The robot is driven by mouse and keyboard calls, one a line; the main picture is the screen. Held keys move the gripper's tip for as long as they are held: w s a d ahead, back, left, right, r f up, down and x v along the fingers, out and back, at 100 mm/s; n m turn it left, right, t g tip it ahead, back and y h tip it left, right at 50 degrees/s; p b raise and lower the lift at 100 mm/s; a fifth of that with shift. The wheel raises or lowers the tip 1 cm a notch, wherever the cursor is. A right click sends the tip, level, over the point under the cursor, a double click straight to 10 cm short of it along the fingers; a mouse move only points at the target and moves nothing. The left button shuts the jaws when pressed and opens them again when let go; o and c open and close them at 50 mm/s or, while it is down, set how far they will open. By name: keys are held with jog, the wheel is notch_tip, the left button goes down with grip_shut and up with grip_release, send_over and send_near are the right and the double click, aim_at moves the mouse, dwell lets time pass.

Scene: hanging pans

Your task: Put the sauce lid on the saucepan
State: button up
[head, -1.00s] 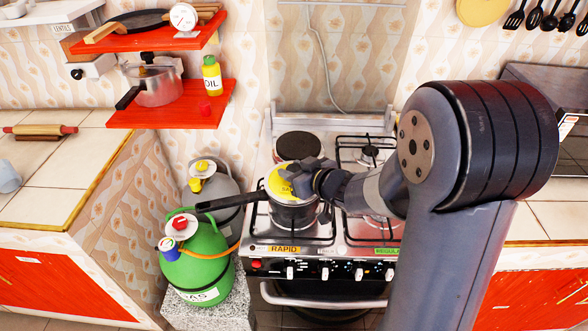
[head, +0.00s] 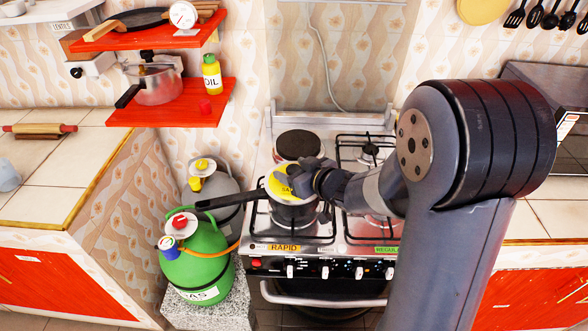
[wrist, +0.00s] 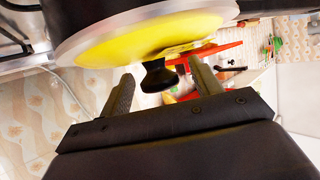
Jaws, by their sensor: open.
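The yellow sauce lid (head: 281,183) lies over the top of the dark saucepan (head: 293,214), whose long handle points left. The saucepan stands on the front left burner of the stove. In the wrist view the lid (wrist: 115,38) shows its yellow face, light rim and black knob. My gripper (head: 312,178) is at the right side of the lid, partly covering it. In the wrist view my gripper (wrist: 160,88) is open, with one finger on each side of the knob and gaps visible. Whether the lid is fully seated is hard to tell.
The stove (head: 350,225) has a bare dark hotplate (head: 297,145) behind the saucepan. A green gas bottle (head: 203,262) stands left of the stove. Red shelves (head: 180,112) with a pressure cooker (head: 157,84) and an oil bottle (head: 211,74) hang at the upper left.

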jog(key=shift+s+d, duration=0.1)
jog(key=p+v, duration=0.1)
jog(key=v, duration=0.9)
jog(key=shift+s+r, duration=0.2)
jog(key=shift+s, duration=0.05)
jog(key=shift+w, duration=0.1)
jog(key=b+x, duration=0.1)
jog(key=x, duration=0.9)
jog(key=shift+w+f, duration=0.25)
jog(key=shift+r, duration=0.15)
jog(key=shift+s, duration=0.1)
